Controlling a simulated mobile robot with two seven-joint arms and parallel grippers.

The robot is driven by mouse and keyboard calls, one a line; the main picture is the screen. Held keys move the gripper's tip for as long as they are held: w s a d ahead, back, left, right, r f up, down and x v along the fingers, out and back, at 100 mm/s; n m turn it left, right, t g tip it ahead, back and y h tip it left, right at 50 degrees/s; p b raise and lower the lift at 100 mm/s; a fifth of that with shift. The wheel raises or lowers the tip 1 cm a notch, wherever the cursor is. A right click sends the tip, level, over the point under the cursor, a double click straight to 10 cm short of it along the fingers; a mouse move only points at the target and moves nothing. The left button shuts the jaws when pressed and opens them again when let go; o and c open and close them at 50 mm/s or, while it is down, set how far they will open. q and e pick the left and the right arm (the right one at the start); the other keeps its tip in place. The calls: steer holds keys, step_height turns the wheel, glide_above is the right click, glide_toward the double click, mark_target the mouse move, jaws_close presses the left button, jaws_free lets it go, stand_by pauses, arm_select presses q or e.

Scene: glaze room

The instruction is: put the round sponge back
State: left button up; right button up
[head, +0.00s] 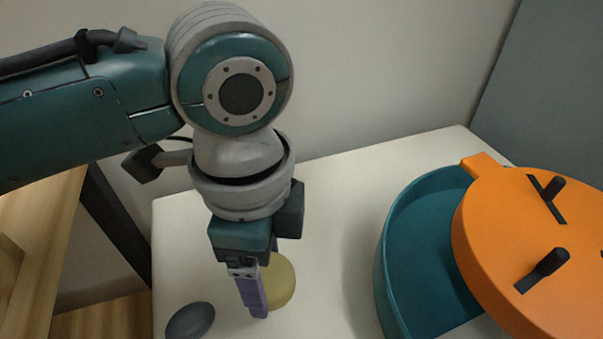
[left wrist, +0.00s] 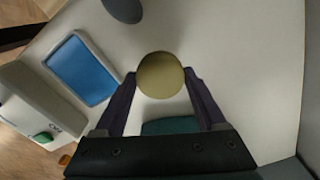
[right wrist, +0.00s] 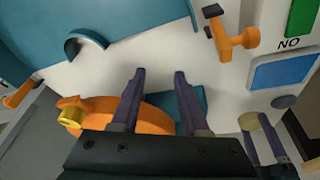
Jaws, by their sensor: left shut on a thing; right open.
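The round sponge (head: 282,284) is a pale yellow disc at the white table top, low in the head view. My left gripper (head: 257,301) points down and is shut on it; part of the sponge hides behind a purple finger. In the left wrist view the sponge (left wrist: 160,75) sits between the two fingertips, which touch its sides. Whether it rests on the table or is just above it, I cannot tell. The sponge (right wrist: 250,121) also shows in the right wrist view beside the left fingers. My right gripper (right wrist: 159,73) is open and empty; it is outside the head view.
A teal round tub (head: 384,277) with an orange slotted lid (head: 500,240) partly over it stands to the right. A dark grey oval (head: 190,320) lies left of the sponge. A blue pad (left wrist: 82,69) shows in the left wrist view. The table between sponge and tub is clear.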

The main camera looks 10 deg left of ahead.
mark_target(267, 287)
arm_select(q)
steer(key=shift+f+b, duration=0.7)
steer(key=shift+f, duration=1.3)
arm_select(e)
steer(key=shift+f, duration=0.8)
arm_select(q)
steer(key=shift+f, duration=0.1)
steer(key=o, duration=1.3)
steer(key=shift+c, duration=0.2)
step_height(267, 287, up, 11)
steer(key=p, duration=0.4)
steer(key=shift+r, duration=0.65)
arm_select(e)
steer(key=shift+r, duration=2.2)
